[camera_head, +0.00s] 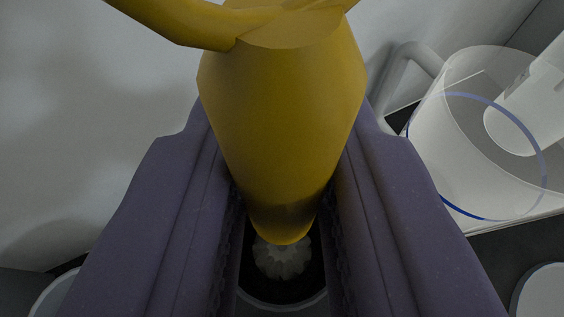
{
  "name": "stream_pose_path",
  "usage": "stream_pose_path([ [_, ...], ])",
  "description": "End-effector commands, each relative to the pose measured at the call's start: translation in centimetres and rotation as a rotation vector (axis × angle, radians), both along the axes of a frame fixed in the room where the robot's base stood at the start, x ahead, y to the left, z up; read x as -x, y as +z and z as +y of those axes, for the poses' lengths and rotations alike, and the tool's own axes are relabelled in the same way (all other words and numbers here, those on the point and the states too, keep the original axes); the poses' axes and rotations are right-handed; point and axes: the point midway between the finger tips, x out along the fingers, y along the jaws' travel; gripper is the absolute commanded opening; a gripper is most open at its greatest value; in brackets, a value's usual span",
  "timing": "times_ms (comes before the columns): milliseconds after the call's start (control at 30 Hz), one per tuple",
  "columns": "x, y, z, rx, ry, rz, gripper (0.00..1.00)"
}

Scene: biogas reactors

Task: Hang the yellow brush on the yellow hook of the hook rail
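The yellow brush (285,110) fills the upper middle of the picture. Its thick body narrows downward to a rounded end, and yellow arms branch out from its top, cut off by the picture edge. My gripper (284,195) has purple fingers on both sides of the body, pressed close along its lower part, and looks shut on it. The bristles are not clearly seen. Neither the hook rail nor its yellow hook can be made out.
A clear beaker (490,185) with a blue ring stands at the right, with a white cylinder (530,105) by it. A pale ribbed round piece (282,260) shows below the brush end. A plain grey-white surface (90,100) is at the left.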

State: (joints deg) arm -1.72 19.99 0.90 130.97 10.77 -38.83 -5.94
Motion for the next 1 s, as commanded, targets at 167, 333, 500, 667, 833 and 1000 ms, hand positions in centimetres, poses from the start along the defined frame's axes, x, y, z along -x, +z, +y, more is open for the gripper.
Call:
stream_pose_path([
  [167, 0.0, -0.2, 0.0, 0.000, 0.000, 0.000, 0.48],
  [333, 0.0, -0.2, 0.0, 0.000, 0.000, 0.000, 0.51],
  [500, 0.0, -0.1, 0.0, 0.000, 0.000, 0.001, 0.51],
  [667, 1.6, 0.7, 0.2, 0.000, 0.001, 0.000, 0.51],
  [833, 4.9, 1.9, 0.5, 0.000, 0.001, 0.000, 0.51],
  [1000, 6.9, 2.4, 0.6, -0.001, 0.000, -0.001, 0.51],
])
